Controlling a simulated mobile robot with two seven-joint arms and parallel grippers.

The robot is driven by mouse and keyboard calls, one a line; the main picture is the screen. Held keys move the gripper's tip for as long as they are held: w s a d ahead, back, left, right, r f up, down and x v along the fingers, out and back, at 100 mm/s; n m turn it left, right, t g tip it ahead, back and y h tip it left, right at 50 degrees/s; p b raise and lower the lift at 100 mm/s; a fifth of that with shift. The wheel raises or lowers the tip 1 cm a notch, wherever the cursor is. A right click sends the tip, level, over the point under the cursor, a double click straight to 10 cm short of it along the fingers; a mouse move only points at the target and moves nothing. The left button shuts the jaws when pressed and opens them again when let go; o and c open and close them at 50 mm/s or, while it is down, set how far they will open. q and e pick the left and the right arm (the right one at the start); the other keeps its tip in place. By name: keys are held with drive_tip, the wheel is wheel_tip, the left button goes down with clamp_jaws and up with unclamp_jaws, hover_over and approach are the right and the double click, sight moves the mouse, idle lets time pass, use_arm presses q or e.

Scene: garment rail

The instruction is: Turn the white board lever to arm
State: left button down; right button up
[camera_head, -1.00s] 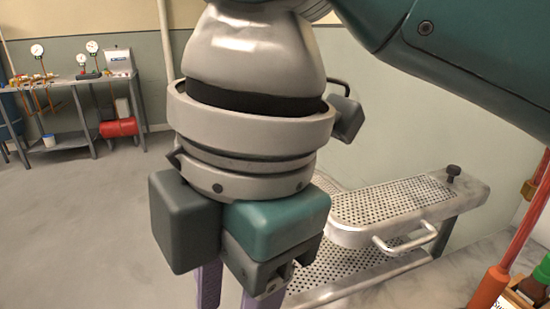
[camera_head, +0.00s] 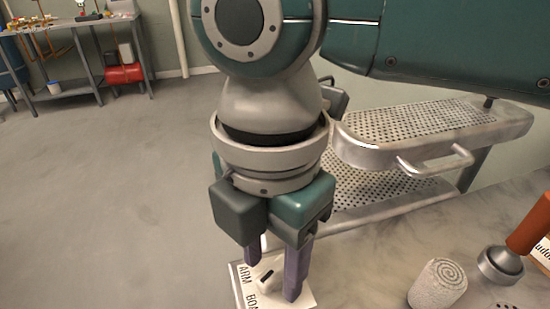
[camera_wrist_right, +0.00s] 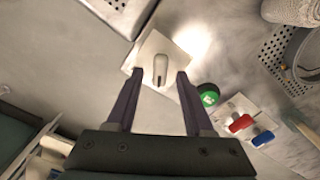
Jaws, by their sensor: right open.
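The white board (camera_head: 240,283), lettered "ARM" and "BOA…", lies at the bottom of the head view, partly covered by my gripper and cut by the frame edge. Its small lever (camera_head: 266,278) shows a dark strip on top. In the right wrist view the board (camera_wrist_right: 147,47) lies beyond the fingertips, and the pale lever (camera_wrist_right: 161,66) stands between them in the picture. My right gripper (camera_head: 272,281) is open, with its purple fingers pointing down over the board, one on each side of the lever. I cannot tell whether they touch it.
A perforated metal bench (camera_head: 430,125) with a side handle stands behind. A rolled grey towel (camera_head: 437,284) and an orange-handled tool (camera_head: 530,225) are at right. In the wrist view a green button (camera_wrist_right: 208,95), a red switch (camera_wrist_right: 241,123) and a blue switch (camera_wrist_right: 262,138) sit nearby.

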drive_tip(key=shift+f, duration=0.15)
drive_tip(key=shift+c, duration=0.4)
clamp_jaws()
